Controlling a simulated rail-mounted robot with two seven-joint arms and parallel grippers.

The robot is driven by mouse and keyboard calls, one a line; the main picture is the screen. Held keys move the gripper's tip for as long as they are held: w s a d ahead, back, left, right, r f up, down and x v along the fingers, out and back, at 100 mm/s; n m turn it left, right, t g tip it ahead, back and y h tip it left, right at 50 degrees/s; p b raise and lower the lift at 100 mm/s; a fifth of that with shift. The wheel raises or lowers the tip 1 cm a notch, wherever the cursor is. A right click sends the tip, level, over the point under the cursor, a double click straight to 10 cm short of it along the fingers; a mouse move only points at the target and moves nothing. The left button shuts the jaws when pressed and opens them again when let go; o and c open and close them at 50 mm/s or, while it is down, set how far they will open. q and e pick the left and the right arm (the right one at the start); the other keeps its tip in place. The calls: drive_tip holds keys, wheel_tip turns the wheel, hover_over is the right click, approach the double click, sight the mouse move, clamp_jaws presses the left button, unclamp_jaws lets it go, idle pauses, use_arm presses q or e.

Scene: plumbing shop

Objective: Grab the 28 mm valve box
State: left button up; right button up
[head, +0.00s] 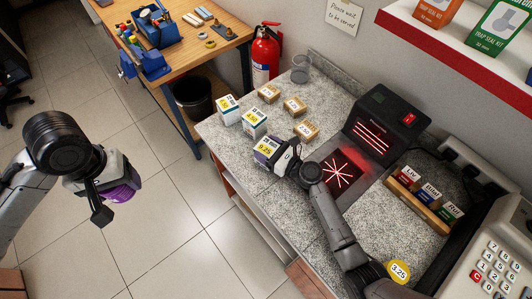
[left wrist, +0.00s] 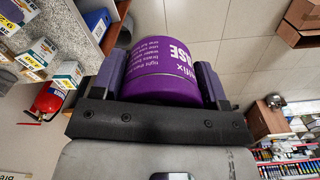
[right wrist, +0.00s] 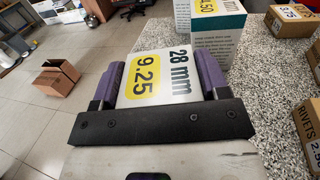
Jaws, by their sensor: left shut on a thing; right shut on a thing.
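The 28 mm valve box (head: 265,151), white with a yellow 9.25 patch, is at the counter's left edge in the head view. My right gripper (head: 282,155) is shut on it. In the right wrist view the box (right wrist: 158,82) sits between the purple fingers with its "28 mm" print facing the camera. I cannot tell whether it touches the counter. My left gripper (head: 112,203) is shut on a purple tin (head: 124,192), out over the floor left of the counter. The tin (left wrist: 163,72) also shows between the fingers in the left wrist view; the gripper hides part of it.
Two white valve boxes (head: 228,110) (head: 254,123) and several small brown boxes (head: 294,105) stand just behind. A scanner (head: 378,125) with a lit red plate and a card holder (head: 424,201) lie to the right. A workbench (head: 190,55) is at the back.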

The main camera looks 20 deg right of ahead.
drive_tip(key=c, duration=0.4)
drive_tip(key=shift+c, duration=0.2)
drive_tip(key=shift+r, duration=0.2)
